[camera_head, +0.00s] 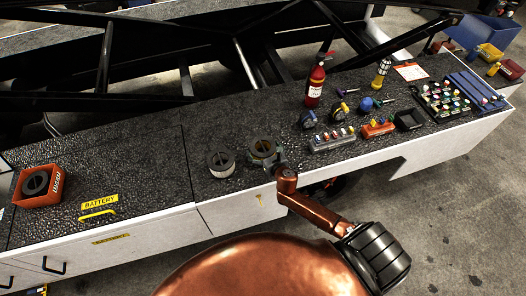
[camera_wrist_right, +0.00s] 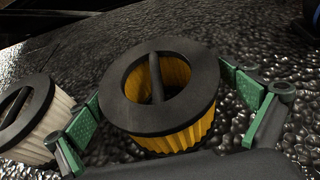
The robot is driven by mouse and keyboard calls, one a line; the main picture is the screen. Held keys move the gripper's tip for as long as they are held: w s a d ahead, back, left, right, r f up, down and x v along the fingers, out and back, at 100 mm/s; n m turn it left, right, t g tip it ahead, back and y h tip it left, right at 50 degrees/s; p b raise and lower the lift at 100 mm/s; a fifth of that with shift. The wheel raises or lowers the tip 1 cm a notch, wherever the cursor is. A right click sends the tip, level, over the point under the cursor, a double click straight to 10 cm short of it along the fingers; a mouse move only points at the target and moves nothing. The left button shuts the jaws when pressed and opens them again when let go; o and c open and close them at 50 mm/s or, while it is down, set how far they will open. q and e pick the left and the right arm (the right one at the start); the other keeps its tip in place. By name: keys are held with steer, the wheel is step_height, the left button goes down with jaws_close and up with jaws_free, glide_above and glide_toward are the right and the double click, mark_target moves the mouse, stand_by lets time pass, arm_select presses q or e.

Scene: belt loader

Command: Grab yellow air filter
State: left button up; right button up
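The yellow air filter (camera_wrist_right: 174,88) has a dark round top rim with a bar across its hole and yellow pleated sides. It stands upright on the dark textured surface in the right wrist view. My right gripper (camera_wrist_right: 172,108) is open, with its green finger pads on either side of the filter and a visible gap on the right. In the head view the filter (camera_head: 263,148) is partly hidden by my right gripper (camera_head: 264,154). A white air filter (camera_head: 221,162) stands close on the left, also visible in the right wrist view (camera_wrist_right: 28,115). My left gripper is not in view.
A red-orange box (camera_head: 58,184) with a dark round-topped part stands far left. A battery label (camera_head: 99,202) and yellow handle lie near it. A red extinguisher (camera_head: 315,84), connector blocks and a dark tray (camera_head: 409,120) stand to the right. The surface left of the white filter is mostly clear.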

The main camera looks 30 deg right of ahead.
steer(key=c, duration=1.4)
steer(key=shift+r, duration=0.1)
